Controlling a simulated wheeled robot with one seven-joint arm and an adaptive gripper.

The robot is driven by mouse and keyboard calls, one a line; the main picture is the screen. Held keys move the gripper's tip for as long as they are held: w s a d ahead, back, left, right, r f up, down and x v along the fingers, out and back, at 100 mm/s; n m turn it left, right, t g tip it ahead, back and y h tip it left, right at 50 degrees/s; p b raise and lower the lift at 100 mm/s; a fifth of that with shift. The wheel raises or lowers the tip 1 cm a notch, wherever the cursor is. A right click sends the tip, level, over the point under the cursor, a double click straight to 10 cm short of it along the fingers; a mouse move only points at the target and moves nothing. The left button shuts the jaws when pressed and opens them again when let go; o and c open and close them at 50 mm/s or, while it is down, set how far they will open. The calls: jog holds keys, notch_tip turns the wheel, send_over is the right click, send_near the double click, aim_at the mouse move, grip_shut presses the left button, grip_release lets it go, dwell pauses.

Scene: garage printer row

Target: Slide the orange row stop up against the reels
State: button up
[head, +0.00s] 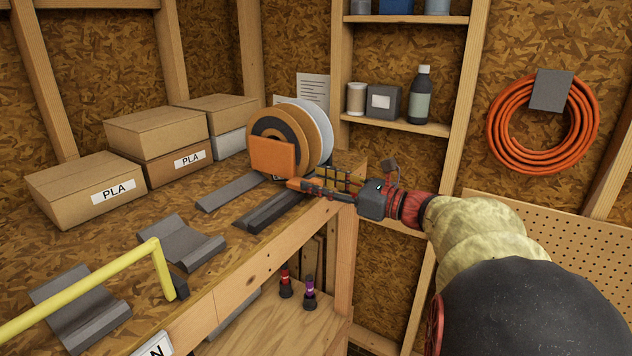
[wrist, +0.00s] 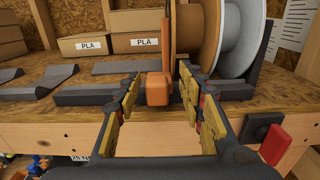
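The orange row stop (head: 272,156) stands upright on the dark rail in front of the reels (head: 318,124). In the wrist view it shows edge-on as a thin upright plate with a blocky orange foot (wrist: 158,89). The reels (wrist: 199,38) stand upright in a row just right of it; a narrow gap seems to show between plate and nearest reel. My gripper (head: 298,185) is at the stop's foot over the shelf front. In the wrist view my gripper (wrist: 160,88) is open, one finger on each side of the foot, with visible space on both sides.
Grey cradles (head: 180,243) and PLA boxes (head: 85,188) lie left on the shelf. A yellow bar (head: 90,285) crosses the near left. A wall shelf with a dark bottle (head: 421,95) stands behind. A red block (wrist: 275,144) is on the shelf's front right.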

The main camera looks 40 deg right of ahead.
jog(key=v, duration=1.1)
dwell(0.3)
